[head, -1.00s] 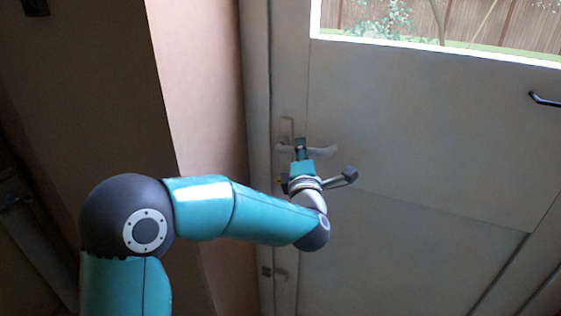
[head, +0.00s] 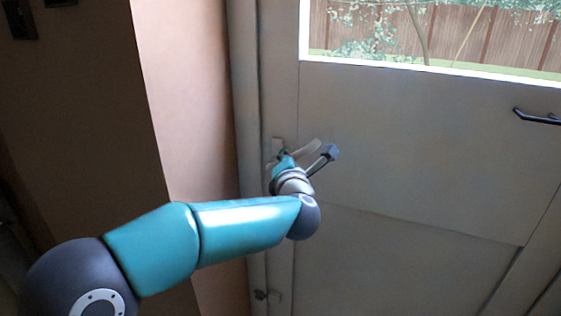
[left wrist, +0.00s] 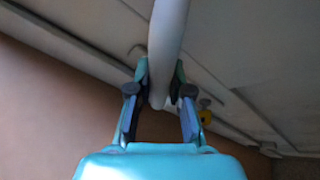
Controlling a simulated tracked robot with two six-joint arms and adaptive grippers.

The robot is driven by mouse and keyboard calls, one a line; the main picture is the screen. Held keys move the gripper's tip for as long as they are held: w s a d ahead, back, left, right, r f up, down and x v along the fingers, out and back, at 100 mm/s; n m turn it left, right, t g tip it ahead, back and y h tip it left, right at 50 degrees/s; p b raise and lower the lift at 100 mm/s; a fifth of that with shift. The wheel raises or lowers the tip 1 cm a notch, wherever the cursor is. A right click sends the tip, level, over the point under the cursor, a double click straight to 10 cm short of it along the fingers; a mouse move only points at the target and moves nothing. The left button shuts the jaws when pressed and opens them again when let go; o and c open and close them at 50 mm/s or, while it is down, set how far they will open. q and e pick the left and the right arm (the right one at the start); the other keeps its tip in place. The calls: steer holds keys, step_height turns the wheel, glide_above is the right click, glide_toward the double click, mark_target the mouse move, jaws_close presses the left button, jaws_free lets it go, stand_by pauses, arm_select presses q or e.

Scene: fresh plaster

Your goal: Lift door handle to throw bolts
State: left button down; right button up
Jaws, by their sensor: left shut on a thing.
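The grey door (head: 400,150) has a pale lever handle (head: 307,149) near its left edge. In the head view the handle slants up to the right, its free end higher than its pivot. My left gripper (head: 284,160) is at the lever, partly hidden behind my own wrist. In the left wrist view the handle (left wrist: 167,40) runs down between the two fingers of my left gripper (left wrist: 160,85), which are closed around it. My right gripper is not in view.
A window (head: 440,40) fills the upper part of the door. A dark pull handle (head: 537,117) is at the right. A small latch (head: 267,294) sits low on the door's left side. A pinkish wall (head: 185,120) stands left of the frame.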

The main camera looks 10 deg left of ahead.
arm_select(q)
steer(key=shift+d, duration=0.2)
steer(key=c, duration=1.1)
jaws_free()
steer(key=shift+o, duration=0.2)
steer(key=shift+s+a, duration=0.1)
steer(key=f+v, duration=0.1)
steer(key=v, duration=1.1)
steer(key=shift+r, duration=0.35)
